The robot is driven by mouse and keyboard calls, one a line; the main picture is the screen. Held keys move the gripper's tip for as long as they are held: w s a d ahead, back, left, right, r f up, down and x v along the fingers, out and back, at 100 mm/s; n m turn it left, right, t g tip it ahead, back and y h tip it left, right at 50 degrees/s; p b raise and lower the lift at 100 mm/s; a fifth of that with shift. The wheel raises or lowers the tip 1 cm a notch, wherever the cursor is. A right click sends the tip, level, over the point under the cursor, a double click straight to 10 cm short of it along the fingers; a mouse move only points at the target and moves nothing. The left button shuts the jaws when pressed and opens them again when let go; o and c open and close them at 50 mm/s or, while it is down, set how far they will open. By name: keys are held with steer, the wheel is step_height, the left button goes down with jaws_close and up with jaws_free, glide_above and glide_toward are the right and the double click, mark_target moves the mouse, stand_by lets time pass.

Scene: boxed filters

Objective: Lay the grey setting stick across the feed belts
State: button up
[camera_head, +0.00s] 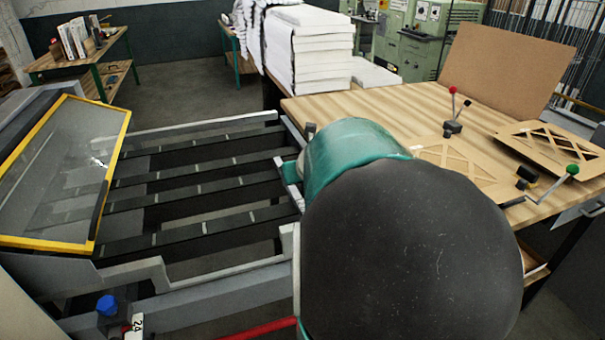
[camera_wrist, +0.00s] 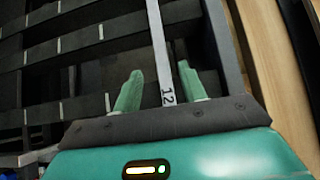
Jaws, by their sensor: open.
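The grey setting stick (camera_wrist: 158,45) shows in the wrist view as a narrow, light strip marked "12" near its lower end. It runs up the picture across the dark feed belts (camera_wrist: 80,40), near their right side. My gripper (camera_wrist: 160,71) is open, with one green finger on each side of the stick. The left finger stands apart from the stick; the right one is close to it, and I cannot tell if they touch. In the head view the feed belts (camera_head: 190,188) lie left of my arm, which hides my fingers; I cannot make out the stick there.
A yellow-framed clear panel (camera_head: 65,172) stands at the belts' left end. Right of the belts is a wooden table (camera_head: 400,108) with cut cardboard sheets (camera_head: 455,165) and levers with a red knob (camera_head: 453,90) and a green knob (camera_head: 572,170). White paper stacks (camera_head: 305,50) stand behind.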

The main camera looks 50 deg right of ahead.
steer(key=s+a+r+n+y, duration=0.1)
steer(key=a+r+n+y, duration=0.1)
steer(key=a+n, duration=0.75)
steer(key=s+a+r+n+y, duration=0.1)
steer(key=a+r+n, duration=0.1)
steer(key=a+n, duration=0.8)
steer(key=s+a+n+g, duration=0.1)
steer(key=s+a+n, duration=0.3)
steer(key=a+n, duration=0.3)
steer(key=s+a+f+n+g+y, duration=0.1)
steer(key=s+a+n, duration=0.3)
steer(key=a+n, duration=0.4)
steer(key=n, duration=0.7)
steer(key=shift+s+f, duration=0.3)
steer(key=shift+s, duration=0.05)
